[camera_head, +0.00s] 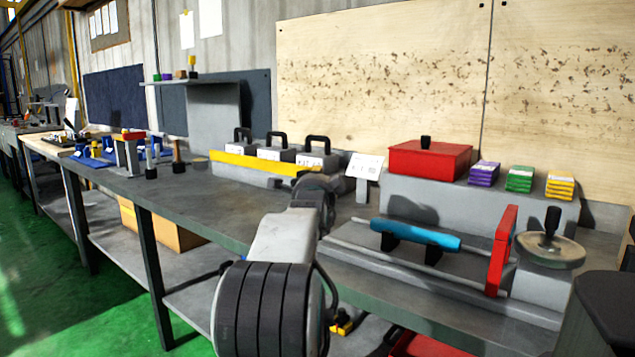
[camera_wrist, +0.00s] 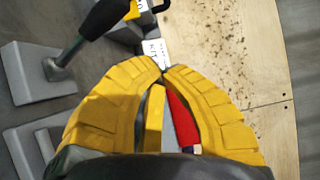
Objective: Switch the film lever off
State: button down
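In the head view, several grey blocks with black loop-shaped handles (camera_head: 318,143) stand in a row behind a yellow bar. Their labels are too small to read, so I cannot tell which is the film lever. In the wrist view, a black handle (camera_wrist: 103,18) on a metal stem leans up from a pale grey block (camera_wrist: 35,78). My gripper (camera_wrist: 163,70) has yellow ridged fingers whose tips meet, with nothing seen held at the tips. The handle is apart from the fingers, to their upper left. In the head view my arm hides the fingers.
A white sign (camera_head: 364,166) stands right of the handles. A red box (camera_head: 430,160) sits on a raised grey block, with coloured stacks beside it. A blue cylinder (camera_head: 415,234), a red plate (camera_head: 501,250) and a handwheel (camera_head: 549,250) occupy the right. The bench (camera_head: 180,195) is clear at left centre.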

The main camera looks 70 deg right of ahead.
jog(key=shift+s+a+r+p, duration=0.2)
jog(key=shift+a+p, duration=0.25)
jog(key=shift+a, duration=0.35)
jog(key=shift+s+a+r+p, duration=0.15)
jog(key=shift+a+p, duration=0.25)
jog(key=shift+a, duration=0.35)
jog(key=shift+s+a+r+p, duration=0.2)
jog(key=shift+a+p, duration=0.25)
jog(key=shift+a, duration=0.35)
